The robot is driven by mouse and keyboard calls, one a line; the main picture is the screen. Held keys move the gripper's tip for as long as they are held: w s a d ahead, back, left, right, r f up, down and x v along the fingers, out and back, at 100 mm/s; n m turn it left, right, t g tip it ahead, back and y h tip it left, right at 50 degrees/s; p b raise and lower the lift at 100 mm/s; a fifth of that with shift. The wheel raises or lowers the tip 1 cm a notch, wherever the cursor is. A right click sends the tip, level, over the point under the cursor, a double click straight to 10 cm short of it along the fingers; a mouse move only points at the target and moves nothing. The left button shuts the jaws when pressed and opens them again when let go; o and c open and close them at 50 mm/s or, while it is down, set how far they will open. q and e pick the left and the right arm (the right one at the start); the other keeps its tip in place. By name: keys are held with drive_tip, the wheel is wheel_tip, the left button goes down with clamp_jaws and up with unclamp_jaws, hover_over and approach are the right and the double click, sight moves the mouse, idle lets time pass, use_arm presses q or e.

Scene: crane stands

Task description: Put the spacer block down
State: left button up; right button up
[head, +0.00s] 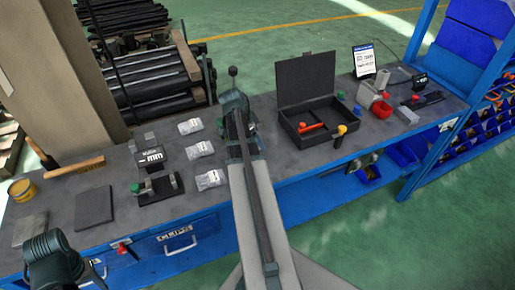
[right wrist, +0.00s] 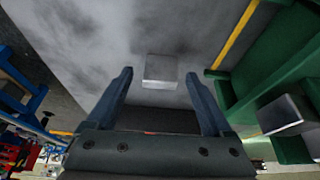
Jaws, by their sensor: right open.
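My right gripper (right wrist: 159,74) is open in the right wrist view, its two dark fingers apart. A small pale grey block (right wrist: 162,68), which looks like the spacer block, shows between the fingertips with a gap on each side. I cannot tell how far beyond the tips it is. In the head view, two small grey blocks (head: 149,136) sit on the bench behind a black box marked "mm" (head: 151,159). My right arm reaches up the middle and hides part of the bench. My left gripper (head: 55,262) is at the lower left; its jaws cannot be made out.
A green structure (right wrist: 265,75) stands at right in the wrist view. Bench front, left of centre, is partly bare.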

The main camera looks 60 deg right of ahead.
drive_tip(key=shift+d+f, duration=0.15)
drive_tip(key=shift+f, duration=0.3)
use_arm(q)
drive_tip(key=shift+f, duration=0.35)
use_arm(e)
drive_tip(key=shift+s+r, duration=0.1)
clamp_jaws()
use_arm(q)
drive_tip(key=shift+r, duration=0.2)
use_arm(e)
drive_tip(key=shift+r, duration=0.2)
